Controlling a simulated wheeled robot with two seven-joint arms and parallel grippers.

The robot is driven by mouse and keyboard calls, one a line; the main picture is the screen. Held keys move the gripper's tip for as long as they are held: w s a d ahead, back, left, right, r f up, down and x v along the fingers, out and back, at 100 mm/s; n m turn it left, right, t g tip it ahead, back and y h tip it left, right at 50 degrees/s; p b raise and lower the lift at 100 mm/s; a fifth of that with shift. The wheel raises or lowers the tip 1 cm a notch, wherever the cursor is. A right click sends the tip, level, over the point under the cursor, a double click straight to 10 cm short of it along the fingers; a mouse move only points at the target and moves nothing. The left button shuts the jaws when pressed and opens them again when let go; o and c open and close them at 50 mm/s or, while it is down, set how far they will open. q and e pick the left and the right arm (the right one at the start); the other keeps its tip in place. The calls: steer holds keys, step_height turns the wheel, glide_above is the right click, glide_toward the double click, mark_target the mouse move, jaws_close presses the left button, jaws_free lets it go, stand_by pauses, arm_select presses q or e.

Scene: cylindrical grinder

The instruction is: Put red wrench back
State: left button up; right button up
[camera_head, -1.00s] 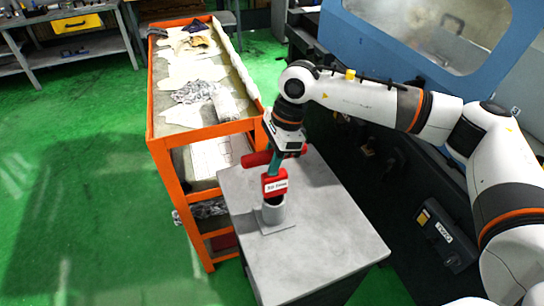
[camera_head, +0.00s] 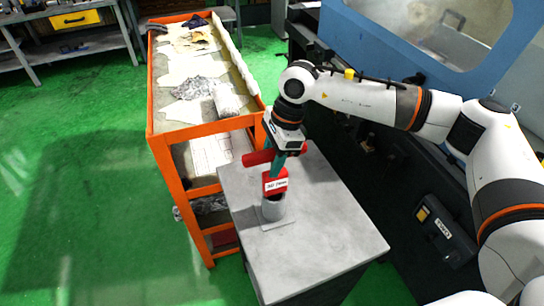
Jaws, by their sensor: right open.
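The red wrench (camera_head: 275,183) is a power tool with a red lower block bearing a white label. It stands upright at a grey cup-shaped holder (camera_head: 273,211) on a grey-topped cabinet, its lower end at the cup's mouth. More red parts stick out to the left and right higher up. My right gripper (camera_head: 274,163) points down over the wrench, with teal fingers just above and beside the red block. It is open; whether the fingers touch the wrench I cannot tell. The gripper hides part of the upper wrench. My left gripper is not in view.
The grey cabinet top (camera_head: 335,235) is clear around the holder. An orange-framed cart (camera_head: 157,105) with cloths and papers stands close on the left. A blue machine (camera_head: 385,55) stands behind my right arm. Green floor lies open at left.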

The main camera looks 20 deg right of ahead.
steer(key=b+v, duration=0.4)
steer(key=v, duration=0.6)
steer(key=shift+d+r, duration=0.1)
steer(key=shift+r, duration=0.3)
steer(key=shift+d+r, duration=0.15)
steer(key=shift+r, duration=0.45)
